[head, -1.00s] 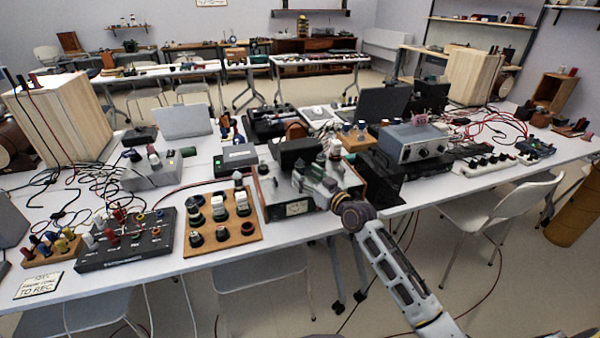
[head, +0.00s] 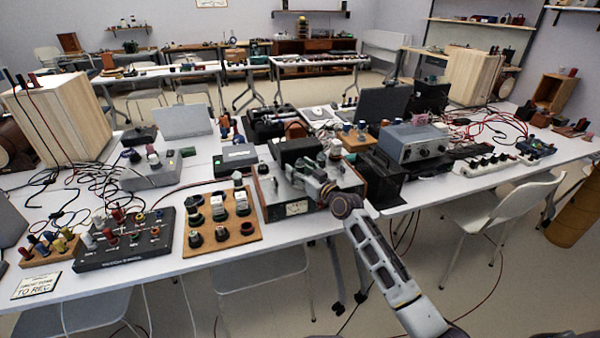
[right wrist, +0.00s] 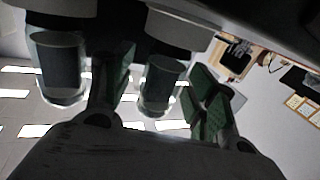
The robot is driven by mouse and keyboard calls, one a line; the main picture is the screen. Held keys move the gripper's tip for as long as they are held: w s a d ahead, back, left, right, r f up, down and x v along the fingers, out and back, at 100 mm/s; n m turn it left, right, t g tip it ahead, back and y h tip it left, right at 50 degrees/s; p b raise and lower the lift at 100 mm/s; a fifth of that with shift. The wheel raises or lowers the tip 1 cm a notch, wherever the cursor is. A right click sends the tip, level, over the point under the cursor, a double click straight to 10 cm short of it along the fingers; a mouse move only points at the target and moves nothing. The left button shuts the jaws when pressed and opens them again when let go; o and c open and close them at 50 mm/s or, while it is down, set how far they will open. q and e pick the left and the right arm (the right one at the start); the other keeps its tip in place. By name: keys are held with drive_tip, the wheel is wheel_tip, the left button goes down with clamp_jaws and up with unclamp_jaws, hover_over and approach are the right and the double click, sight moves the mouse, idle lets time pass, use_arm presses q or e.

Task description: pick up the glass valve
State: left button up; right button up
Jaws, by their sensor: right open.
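Two glass valves with dark insides show in the right wrist view: one (right wrist: 160,85) lies in the picture between my two green-padded fingers, the other (right wrist: 60,68) is outside them to the left. In the head view a valve (head: 335,148) stands on the amplifier (head: 297,208) with the round-cornered meter. My right gripper (head: 310,178) is over the amplifier's top; it also shows in the right wrist view (right wrist: 155,88), open and holding nothing. I cannot tell whether a finger touches the glass. My left gripper is not in view.
A wooden board with knobs (head: 246,232) lies left of the amplifier. A black box (head: 300,150) rises behind the gripper. A grey instrument (head: 410,142) and a black unit (head: 395,180) stand to the right. Cables clutter the table's left part.

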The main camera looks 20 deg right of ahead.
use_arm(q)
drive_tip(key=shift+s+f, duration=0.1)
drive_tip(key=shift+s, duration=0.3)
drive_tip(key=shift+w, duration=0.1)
use_arm(e)
drive_tip(key=c, duration=1.1)
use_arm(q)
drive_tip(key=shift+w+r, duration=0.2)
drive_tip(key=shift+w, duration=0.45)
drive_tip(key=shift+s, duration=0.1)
use_arm(e)
drive_tip(key=shift+c, duration=0.2)
